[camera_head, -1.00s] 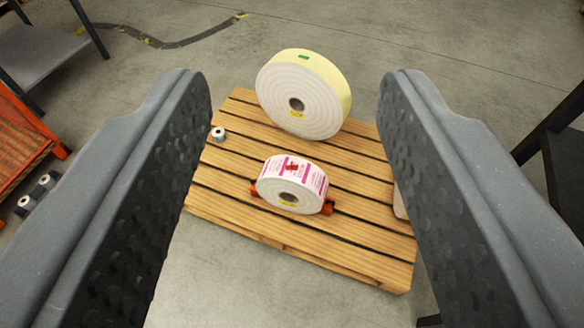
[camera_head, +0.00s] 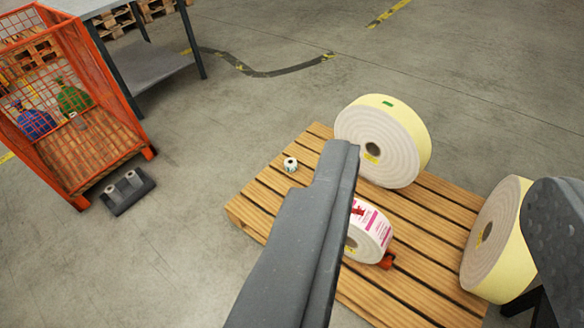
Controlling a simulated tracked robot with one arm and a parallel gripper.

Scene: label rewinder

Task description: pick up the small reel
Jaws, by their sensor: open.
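A small white reel (camera_head: 290,164) with a dark core stands near the back left edge of the slatted wooden pallet (camera_head: 262,192). A mid-sized white reel with pink print (camera_head: 371,232) sits on a red holder (camera_head: 386,261) on the pallet, partly hidden by my left finger. My gripper (camera_head: 442,170) is open, its two grey fingers wide apart and nothing held. The small reel lies outside the jaws, left of the left finger's tip and well below it.
Two large yellow-edged reels stand on the pallet, one at the back (camera_head: 385,140) and one at the right (camera_head: 492,240). An orange mesh cage (camera_head: 75,110), a grey table (camera_head: 150,62) and a black holder with two small rolls (camera_head: 128,190) stand at left. Bare floor lies between.

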